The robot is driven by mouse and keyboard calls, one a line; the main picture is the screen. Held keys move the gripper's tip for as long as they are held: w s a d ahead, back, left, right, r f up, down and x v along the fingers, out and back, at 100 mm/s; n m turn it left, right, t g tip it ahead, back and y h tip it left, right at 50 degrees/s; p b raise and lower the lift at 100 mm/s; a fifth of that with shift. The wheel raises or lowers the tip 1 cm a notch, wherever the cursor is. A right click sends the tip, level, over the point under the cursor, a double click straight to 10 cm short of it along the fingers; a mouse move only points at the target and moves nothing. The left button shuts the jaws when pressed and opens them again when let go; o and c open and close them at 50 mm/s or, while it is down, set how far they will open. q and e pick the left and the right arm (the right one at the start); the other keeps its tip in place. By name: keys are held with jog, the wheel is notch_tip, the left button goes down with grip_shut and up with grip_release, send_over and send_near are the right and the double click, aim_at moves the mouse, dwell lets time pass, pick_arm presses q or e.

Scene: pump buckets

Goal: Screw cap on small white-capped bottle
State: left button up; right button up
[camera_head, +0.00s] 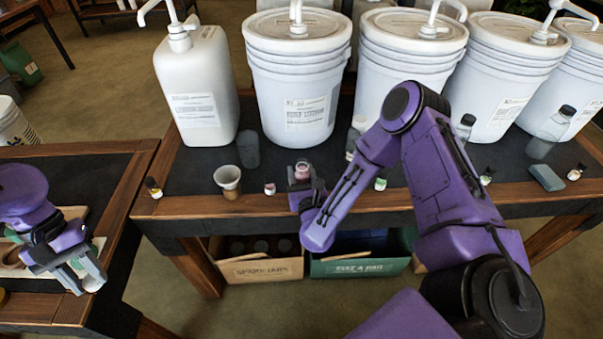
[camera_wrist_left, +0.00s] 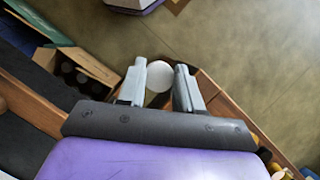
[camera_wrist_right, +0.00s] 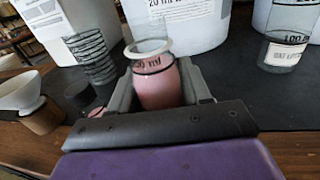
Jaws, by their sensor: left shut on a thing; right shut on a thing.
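A small glass bottle of pink liquid (camera_head: 302,172) stands upright at the main table's front edge; its open, pale-rimmed mouth shows in the right wrist view (camera_wrist_right: 157,85). My right gripper (camera_head: 306,184) is shut on its sides. My left gripper (camera_head: 88,279) is over the left side table's front right corner, well away from the bottle. It is shut on a round white cap (camera_wrist_left: 160,76), which shows between the fingertips in the left wrist view. In the head view I cannot make out the cap.
White pump buckets (camera_head: 300,80) and a jug (camera_head: 197,95) stand behind. Crates (camera_head: 258,268) sit below. A gap separates the two tables.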

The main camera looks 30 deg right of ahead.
pick_arm(q)
jog(key=shift+f, duration=0.1)
jog(key=shift+f+b, duration=0.15)
jog(key=shift+b, duration=0.15)
pick_arm(e)
jog(key=shift+f, duration=0.2)
jog(key=o, duration=1.1)
jog(key=shift+r, duration=0.1)
